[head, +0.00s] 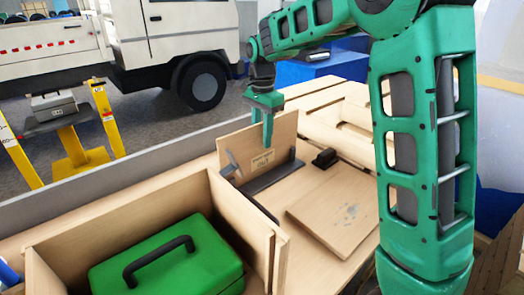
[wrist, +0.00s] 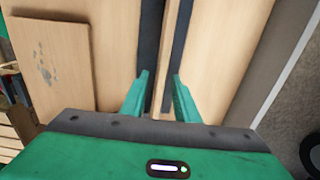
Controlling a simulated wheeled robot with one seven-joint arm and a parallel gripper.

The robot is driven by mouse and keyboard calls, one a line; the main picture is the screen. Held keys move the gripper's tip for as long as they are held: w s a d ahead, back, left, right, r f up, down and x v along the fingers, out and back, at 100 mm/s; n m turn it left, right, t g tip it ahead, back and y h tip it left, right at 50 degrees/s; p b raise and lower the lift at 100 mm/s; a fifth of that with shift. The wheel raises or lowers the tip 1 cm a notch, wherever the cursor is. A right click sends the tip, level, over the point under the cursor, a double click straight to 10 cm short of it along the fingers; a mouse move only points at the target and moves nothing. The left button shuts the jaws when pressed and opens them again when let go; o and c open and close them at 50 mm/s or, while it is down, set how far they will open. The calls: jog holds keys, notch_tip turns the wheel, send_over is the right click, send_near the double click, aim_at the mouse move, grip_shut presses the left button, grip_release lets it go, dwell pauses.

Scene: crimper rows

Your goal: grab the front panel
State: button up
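A light wooden panel (head: 262,153) with small dark print on its face stands upright in a dark base strip (head: 272,176) on the workbench. I take it to be the front panel. In the wrist view its thin edge (wrist: 170,55) runs between my fingers. My gripper (head: 268,125) points down at the panel's top edge. In the wrist view my gripper (wrist: 160,82) is open, with one green finger on each side of the panel. A narrow gap shows on each side, so the fingers look apart from it.
A flat wooden board (head: 335,212) lies right of the panel and also shows in the wrist view (wrist: 55,60). A wooden box (head: 120,205) with a green toolbox (head: 170,262) stands at front left. A small black object (head: 325,158) lies behind the board.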

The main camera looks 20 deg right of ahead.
jog(key=shift+f, duration=0.25)
grip_shut()
